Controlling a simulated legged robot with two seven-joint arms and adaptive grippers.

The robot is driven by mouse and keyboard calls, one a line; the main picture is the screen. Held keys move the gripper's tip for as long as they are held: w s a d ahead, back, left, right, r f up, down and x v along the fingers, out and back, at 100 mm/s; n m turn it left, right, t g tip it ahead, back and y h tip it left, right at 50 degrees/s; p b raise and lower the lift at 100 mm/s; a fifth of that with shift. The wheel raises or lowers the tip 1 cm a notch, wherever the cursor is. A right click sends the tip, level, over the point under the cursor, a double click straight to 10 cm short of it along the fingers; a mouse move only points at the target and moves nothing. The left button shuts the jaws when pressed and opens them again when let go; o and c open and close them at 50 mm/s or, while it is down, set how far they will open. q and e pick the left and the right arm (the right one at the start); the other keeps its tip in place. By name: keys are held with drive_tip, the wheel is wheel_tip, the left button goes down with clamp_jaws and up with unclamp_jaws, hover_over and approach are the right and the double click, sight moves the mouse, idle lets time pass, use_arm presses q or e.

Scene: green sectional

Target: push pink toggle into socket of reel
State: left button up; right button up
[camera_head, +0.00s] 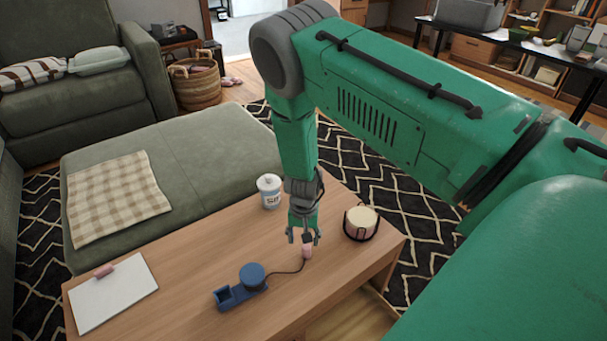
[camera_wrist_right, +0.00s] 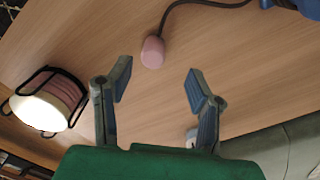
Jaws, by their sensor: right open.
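The pink toggle (camera_head: 307,252) lies on the wooden coffee table, at the end of a dark cord that runs to the blue reel (camera_head: 252,276). The reel has a blue base with a square socket (camera_head: 223,295) at its left end. My right gripper (camera_head: 303,238) points down over the table close to the toggle. In the right wrist view, the gripper (camera_wrist_right: 158,88) is open with nothing between its fingers. The toggle (camera_wrist_right: 153,51) shows just beyond the fingertips there, and part of the reel (camera_wrist_right: 300,6) is at the top right. My left gripper is not in view.
A lit candle-like lamp in a dark wire holder (camera_head: 361,223) stands right of my right gripper. A white labelled canister (camera_head: 270,191) stands behind it. A white clipboard (camera_head: 113,292) lies at the left. The table (camera_head: 190,260) is bare between the clipboard and the reel.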

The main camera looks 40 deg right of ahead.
sight(308, 246)
drive_tip(key=shift+f, duration=0.45)
drive_tip(key=shift+d+f, duration=0.25)
drive_tip(key=f, duration=0.1)
drive_tip(key=f+b, duration=0.1)
drive_tip(key=f, duration=0.1)
drive_tip(key=f+b, duration=0.1)
drive_tip(key=f, duration=0.1)
drive_tip(key=shift+s+d+f, duration=0.1)
drive_tip(key=shift+s+d, duration=0.15)
drive_tip(key=shift+d, duration=0.1)
drive_tip(key=shift+a+f, duration=0.1)
drive_tip(key=shift+a, duration=0.05)
drive_tip(key=shift+a+r, duration=0.2)
drive_tip(key=shift+a, duration=0.15)
drive_tip(key=shift+c, duration=0.4)
drive_tip(key=c, duration=0.6)
drive_tip(key=shift+d, duration=0.2)
drive_tip(key=c, duration=0.3)
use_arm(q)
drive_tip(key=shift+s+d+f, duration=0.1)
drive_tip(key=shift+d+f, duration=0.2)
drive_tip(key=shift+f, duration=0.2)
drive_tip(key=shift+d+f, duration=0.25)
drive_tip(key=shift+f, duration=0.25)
use_arm(e)
drive_tip(key=shift+d+f, duration=0.1)
drive_tip(key=shift+d, duration=0.1)
clamp_jaws()
